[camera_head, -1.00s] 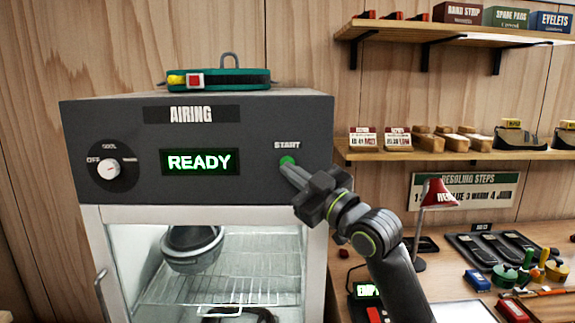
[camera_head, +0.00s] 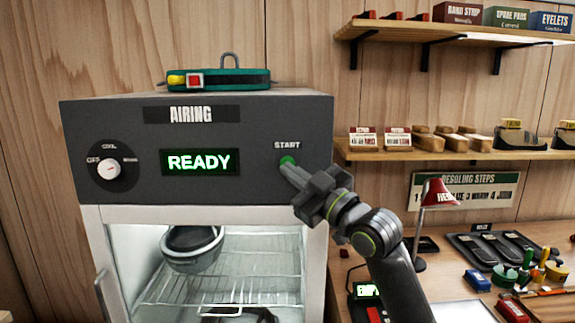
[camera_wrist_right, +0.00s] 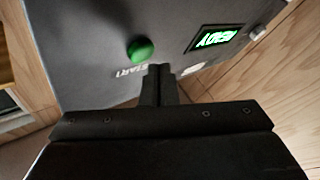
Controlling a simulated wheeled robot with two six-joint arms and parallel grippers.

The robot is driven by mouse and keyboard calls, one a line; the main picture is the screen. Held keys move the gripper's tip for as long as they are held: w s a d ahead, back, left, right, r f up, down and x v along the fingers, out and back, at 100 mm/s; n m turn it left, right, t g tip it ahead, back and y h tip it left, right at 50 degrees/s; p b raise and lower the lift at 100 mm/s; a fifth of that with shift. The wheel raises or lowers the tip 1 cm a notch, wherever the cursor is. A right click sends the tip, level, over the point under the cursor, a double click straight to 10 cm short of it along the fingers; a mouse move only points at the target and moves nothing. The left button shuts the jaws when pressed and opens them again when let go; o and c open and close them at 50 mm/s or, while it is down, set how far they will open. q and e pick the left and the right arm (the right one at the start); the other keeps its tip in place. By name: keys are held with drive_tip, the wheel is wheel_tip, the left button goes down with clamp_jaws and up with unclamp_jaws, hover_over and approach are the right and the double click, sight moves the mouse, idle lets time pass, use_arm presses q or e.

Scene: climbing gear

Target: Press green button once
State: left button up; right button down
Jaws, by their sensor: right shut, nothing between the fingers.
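The green button (camera_head: 288,161) sits under the word START on the grey panel of the airing cabinet (camera_head: 250,185). It also shows in the right wrist view (camera_wrist_right: 140,49), just beyond and left of my fingertips. My right gripper (camera_head: 286,170) is shut and empty, its tips at the lower edge of the button in the head view. In the wrist view the shut fingers (camera_wrist_right: 160,72) appear beside the button; I cannot tell whether they touch the panel. The display (camera_head: 200,162) reads READY in green. My left gripper is not in view.
A dial (camera_head: 109,169) is at the panel's left. A red lamp (camera_head: 438,193) and tools stand on the bench at right.

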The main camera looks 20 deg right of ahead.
drive_tip(key=shift+w, duration=0.15)
drive_tip(key=shift+w+d, duration=0.15)
drive_tip(key=shift+w, duration=0.15)
drive_tip(key=shift+w+d, duration=0.1)
drive_tip(key=shift+w, duration=0.25)
idle(0.7)
drive_tip(key=shift+s, duration=0.15)
drive_tip(key=shift+s+a, duration=0.25)
drive_tip(key=shift+s, duration=0.4)
drive_tip(key=s+p, duration=0.1)
drive_tip(key=s, duration=0.1)
drive_tip(key=s+a+p, duration=0.1)
drive_tip(key=s, duration=0.1)
drive_tip(key=shift+s+a, duration=0.2)
drive_tip(key=shift+s, duration=0.2)
